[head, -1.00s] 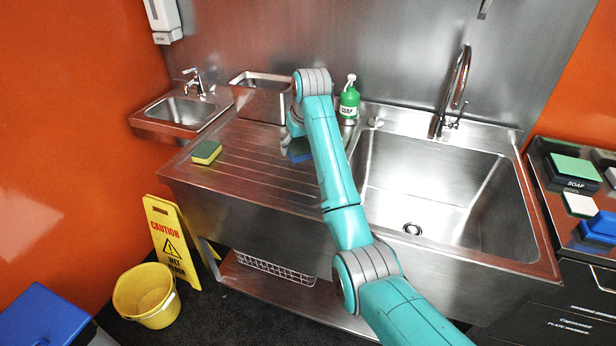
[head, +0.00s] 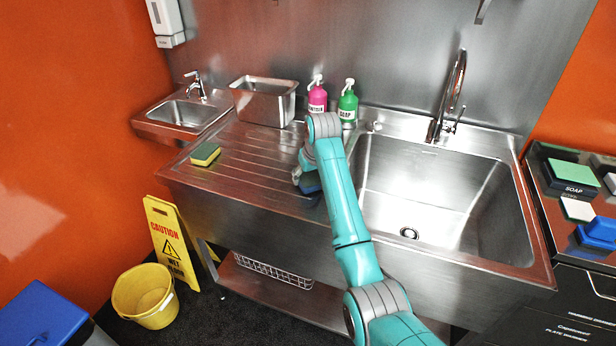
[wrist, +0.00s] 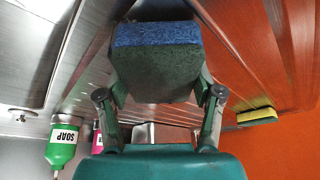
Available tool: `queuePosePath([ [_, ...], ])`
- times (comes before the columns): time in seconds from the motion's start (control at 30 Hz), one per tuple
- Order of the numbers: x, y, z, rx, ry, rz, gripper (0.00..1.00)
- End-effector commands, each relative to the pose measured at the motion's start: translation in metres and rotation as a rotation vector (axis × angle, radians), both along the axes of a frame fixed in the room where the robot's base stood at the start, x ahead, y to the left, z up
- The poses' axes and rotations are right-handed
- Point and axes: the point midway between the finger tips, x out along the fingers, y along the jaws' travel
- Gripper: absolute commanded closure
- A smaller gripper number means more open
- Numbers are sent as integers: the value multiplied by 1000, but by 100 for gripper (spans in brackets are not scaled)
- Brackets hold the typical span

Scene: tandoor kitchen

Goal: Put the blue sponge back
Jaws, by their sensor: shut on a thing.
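The blue sponge (wrist: 158,35) has a blue layer and a dark green layer. It fills the space between my gripper's fingers (wrist: 160,92) in the wrist view. In the head view the blue sponge (head: 312,184) shows partly behind my arm, over the right part of the ribbed drainboard (head: 255,170). My gripper (head: 302,175) is shut on it. I cannot tell whether the sponge touches the drainboard. A yellow and green sponge (head: 205,153) lies on the drainboard's left side, apart from my gripper; it also shows in the wrist view (wrist: 257,115).
A steel container (head: 262,103), a pink bottle (head: 317,97) and a green soap bottle (head: 348,104) stand at the back. The deep sink (head: 440,200) is to the right. The right counter holds several blocks, including a blue one (head: 600,230). The drainboard's middle is clear.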

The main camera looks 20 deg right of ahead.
Motion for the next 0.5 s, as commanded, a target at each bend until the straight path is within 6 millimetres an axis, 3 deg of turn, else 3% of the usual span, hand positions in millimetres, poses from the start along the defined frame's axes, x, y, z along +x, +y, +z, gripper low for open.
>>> queuePosePath([
  [0.4,0,0,-7,0,-1,0,62],
  [0.43,0,0,-7,0,-2,0,27],
  [0.5,0,0,-6,0,-2,0,9],
])
